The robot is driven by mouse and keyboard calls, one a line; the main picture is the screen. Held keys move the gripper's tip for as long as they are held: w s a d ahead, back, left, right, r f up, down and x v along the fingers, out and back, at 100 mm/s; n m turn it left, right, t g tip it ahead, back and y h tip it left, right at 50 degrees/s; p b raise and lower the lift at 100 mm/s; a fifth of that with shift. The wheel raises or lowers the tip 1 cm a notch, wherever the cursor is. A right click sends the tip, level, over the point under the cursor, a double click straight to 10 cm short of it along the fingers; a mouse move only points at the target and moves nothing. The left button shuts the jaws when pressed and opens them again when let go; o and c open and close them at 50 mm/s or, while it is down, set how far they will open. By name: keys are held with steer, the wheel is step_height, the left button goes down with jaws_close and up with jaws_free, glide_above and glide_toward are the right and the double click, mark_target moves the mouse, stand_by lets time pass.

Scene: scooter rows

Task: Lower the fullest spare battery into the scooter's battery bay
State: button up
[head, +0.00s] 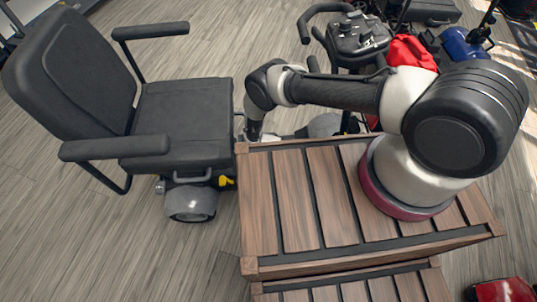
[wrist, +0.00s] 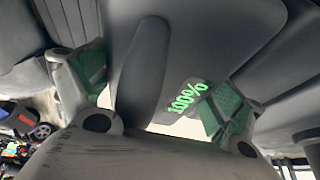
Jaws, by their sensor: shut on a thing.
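My gripper (wrist: 158,86) is shut on a grey battery (wrist: 190,50) in the wrist view. Its green-padded fingers stand on either side of the battery's dark, rounded handle (wrist: 143,72). A green "100%" (wrist: 187,97) shows on the battery. In the head view my arm reaches left and down beside the grey seated scooter (head: 180,110), over the gap between the scooter and the wooden platform. The wrist end shows there; the fingers and battery are mostly hidden. The battery bay cannot be made out in either view.
The slatted wooden platform (head: 295,205) carries my arm's base, and its left edge is close to the scooter. A second scooter's handlebar console (head: 358,38) stands behind my arm, near a red cloth (head: 411,50). Wooden floor (head: 90,250) is clear at front left.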

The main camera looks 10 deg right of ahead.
steer(key=shift+f, duration=0.15)
stand_by(0.6)
steer(key=o, duration=1.7)
steer(key=shift+o, duration=0.2)
steer(key=shift+s+d+f, duration=0.1)
steer(key=shift+s, duration=0.05)
